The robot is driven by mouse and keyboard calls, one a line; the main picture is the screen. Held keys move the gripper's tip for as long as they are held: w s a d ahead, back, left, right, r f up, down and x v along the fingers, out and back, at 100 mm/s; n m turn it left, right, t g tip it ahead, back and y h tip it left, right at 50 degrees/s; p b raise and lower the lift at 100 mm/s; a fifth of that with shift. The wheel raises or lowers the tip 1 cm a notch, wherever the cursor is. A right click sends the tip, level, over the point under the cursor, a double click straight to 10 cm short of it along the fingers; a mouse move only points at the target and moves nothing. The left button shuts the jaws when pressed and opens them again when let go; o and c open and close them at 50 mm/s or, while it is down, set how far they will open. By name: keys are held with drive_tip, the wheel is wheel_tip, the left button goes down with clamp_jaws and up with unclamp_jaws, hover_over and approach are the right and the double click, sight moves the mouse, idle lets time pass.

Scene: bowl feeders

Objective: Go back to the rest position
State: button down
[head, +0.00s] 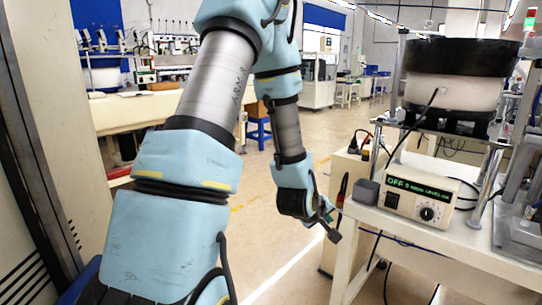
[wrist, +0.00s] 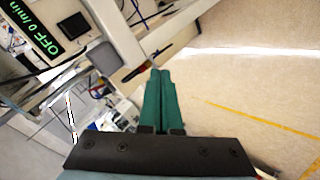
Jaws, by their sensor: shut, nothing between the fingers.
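My gripper (head: 333,230) hangs at the end of my blue and grey arm in the head view, over the open floor. It is left of the white feeder table and apart from it. In the wrist view the two green fingers of my gripper (wrist: 160,74) lie side by side, shut with nothing between them. The fingers point toward the table's edge and the floor.
The white table (head: 445,243) at right bears a control box (head: 419,200) reading OFF and a bowl feeder (head: 460,75) with a black rim. A long workbench (head: 140,108) and a blue stool (head: 258,132) stand behind my arm. The floor (head: 285,235) between is clear.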

drive_tip(key=s+a+r+m+g+y, duration=0.2)
drive_tip(key=s+a+r+g, duration=0.1)
drive_tip(key=a, duration=0.8)
drive_tip(key=s+a+r+m+g+y+p, duration=0.1)
drive_tip(key=s+a+r+m+g+y, duration=0.2)
drive_tip(key=s+a+r, duration=0.3)
drive_tip(key=s+a, duration=0.2)
drive_tip(key=a, duration=0.3)
drive_tip(key=shift+s+a+r+y, duration=0.2)
drive_tip(key=shift+a+r+y, duration=0.05)
drive_tip(key=shift+a+y, duration=0.1)
drive_tip(key=c, duration=1.6)
unclamp_jaws()
